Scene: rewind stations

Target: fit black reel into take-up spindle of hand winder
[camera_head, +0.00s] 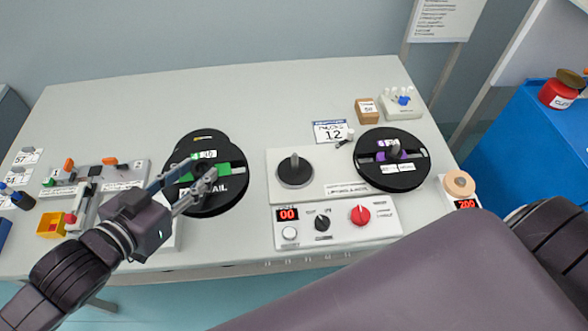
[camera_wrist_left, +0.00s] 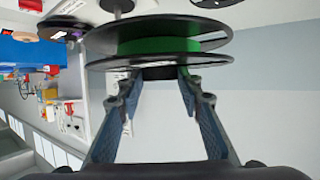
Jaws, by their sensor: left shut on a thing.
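My left gripper (camera_head: 204,169) is shut on the hub of a black reel (camera_head: 237,190) with a green core and white labels. In the left wrist view the reel (camera_wrist_left: 160,47) shows edge-on, with its green band between two flanges and the fingertips (camera_wrist_left: 160,74) gripping its hub. The reel is left of the hand winder, whose pale plate (camera_head: 330,160) bears a bare grey spindle disc (camera_head: 295,171) with a dark knob. Another black reel (camera_head: 405,178) with a purple core sits at the plate's right end. My right gripper is out of view.
A control panel (camera_head: 382,232) with a red knob and a display stands in front of the winder. A second dark round shape (camera_head: 200,139) shows partly behind the held reel. A card (camera_head: 330,130), a brown box (camera_head: 366,110) and a beige roll (camera_head: 459,182) are nearby. The back left table is clear.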

